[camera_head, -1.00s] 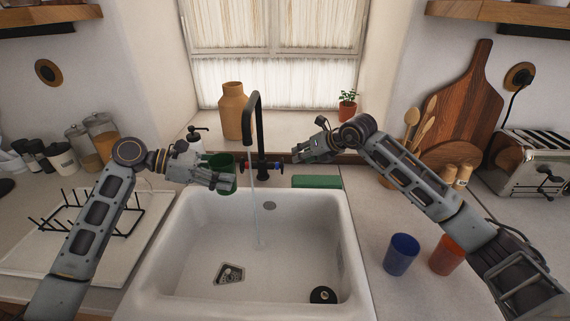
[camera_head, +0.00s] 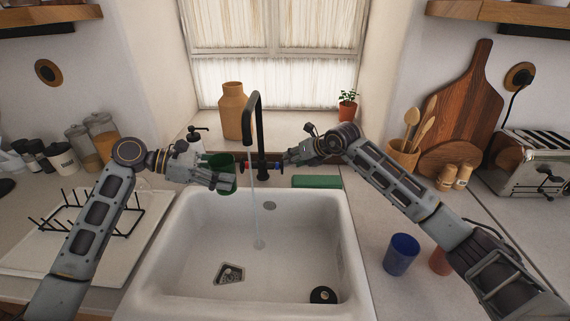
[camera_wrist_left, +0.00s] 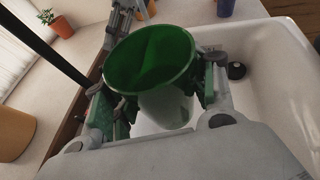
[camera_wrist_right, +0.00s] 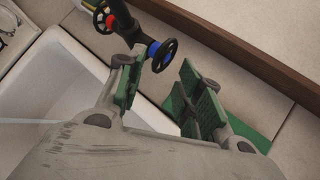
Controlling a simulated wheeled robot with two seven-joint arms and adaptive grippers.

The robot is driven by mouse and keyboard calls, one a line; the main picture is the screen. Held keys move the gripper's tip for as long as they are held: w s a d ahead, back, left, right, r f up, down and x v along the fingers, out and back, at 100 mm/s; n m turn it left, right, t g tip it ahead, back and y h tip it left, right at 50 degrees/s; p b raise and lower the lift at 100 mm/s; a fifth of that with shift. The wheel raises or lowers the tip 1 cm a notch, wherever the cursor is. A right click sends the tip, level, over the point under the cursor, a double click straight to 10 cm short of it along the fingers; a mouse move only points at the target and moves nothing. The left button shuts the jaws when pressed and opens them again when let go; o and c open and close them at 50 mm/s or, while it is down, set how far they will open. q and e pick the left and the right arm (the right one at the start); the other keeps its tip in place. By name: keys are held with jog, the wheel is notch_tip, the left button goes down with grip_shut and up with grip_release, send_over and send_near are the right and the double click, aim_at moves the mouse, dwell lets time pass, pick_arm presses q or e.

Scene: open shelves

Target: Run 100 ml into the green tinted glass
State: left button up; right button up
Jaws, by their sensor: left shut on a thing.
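The green tinted glass (camera_wrist_left: 150,65) is upright in my left gripper (camera_head: 232,180), which is shut on it at the sink's back left edge. The black tap (camera_head: 257,125) runs a thin stream of water (camera_head: 256,215) into the sink, to the right of the glass. The tap has a red-marked handle (camera_wrist_right: 104,17) and a blue-marked handle (camera_wrist_right: 162,54). My right gripper (camera_head: 287,160) is by the blue handle. In the right wrist view its fingers (camera_wrist_right: 157,90) are apart, with the blue handle just beyond the gap between them.
The white sink (camera_head: 345,225) has a black plug (camera_head: 323,295) inside. A green sponge (camera_head: 317,182) lies behind it. A blue cup (camera_head: 401,255) and an orange cup (camera_head: 439,262) stand right. A dish rack (camera_head: 100,215) is at left.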

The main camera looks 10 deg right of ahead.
aim_at(279, 166)
jog(key=shift+x, duration=3.25)
grip_shut()
